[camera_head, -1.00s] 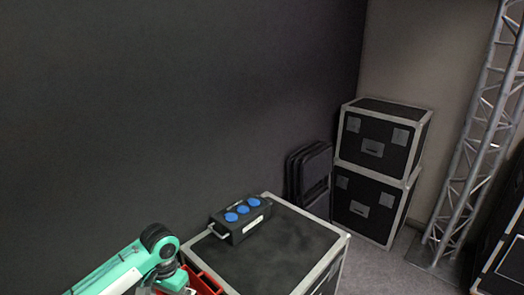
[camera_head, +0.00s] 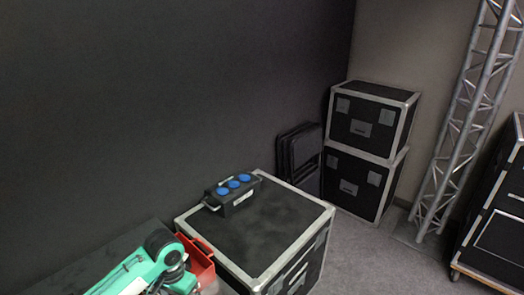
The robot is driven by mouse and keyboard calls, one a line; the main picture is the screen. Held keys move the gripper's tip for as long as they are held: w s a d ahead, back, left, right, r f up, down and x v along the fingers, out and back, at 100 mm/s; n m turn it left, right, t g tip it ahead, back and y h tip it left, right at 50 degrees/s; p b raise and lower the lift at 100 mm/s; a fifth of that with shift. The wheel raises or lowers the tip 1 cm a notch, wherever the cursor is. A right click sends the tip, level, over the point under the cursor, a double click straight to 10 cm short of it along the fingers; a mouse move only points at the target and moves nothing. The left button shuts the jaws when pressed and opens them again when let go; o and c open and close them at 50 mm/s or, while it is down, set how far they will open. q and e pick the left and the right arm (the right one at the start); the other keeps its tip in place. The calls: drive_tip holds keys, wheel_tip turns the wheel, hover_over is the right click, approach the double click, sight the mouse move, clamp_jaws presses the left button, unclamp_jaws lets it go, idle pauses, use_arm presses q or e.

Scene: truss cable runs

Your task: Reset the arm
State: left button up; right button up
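My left arm (camera_head: 150,265) comes in at the bottom left of the head view, green with a black joint. Its gripper is out of view below the frame's bottom edge. My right arm and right gripper are not in view.
A black flight case (camera_head: 262,232) with silver edges stands beside my arm. A power box (camera_head: 234,193) with blue sockets sits on it, and a red bin (camera_head: 198,262) is at its left. Stacked cases (camera_head: 368,145), a truss (camera_head: 464,120) and another case (camera_head: 498,215) stand right. Grey floor (camera_head: 385,255) is clear.

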use_arm(q)
drive_tip(key=s+d+f+t+h, duration=0.1)
drive_tip(key=s+d+f, duration=0.15)
drive_tip(key=s, duration=0.25)
drive_tip(key=s+d+f+t+h, duration=0.1)
drive_tip(key=s+d+f, duration=0.1)
drive_tip(key=s+d, duration=0.3)
drive_tip(key=s+a+r+n+t+y, duration=0.25)
drive_tip(key=s+a, duration=0.65)
drive_tip(key=s, duration=0.5)
wheel_tip(320, 180, down, 32)
drive_tip(key=g, duration=0.2)
drive_tip(key=s+a+f, duration=0.3)
drive_tip(key=s+f, duration=1.6)
drive_tip(key=shift+f+g, duration=0.3)
drive_tip(key=shift+g, duration=0.05)
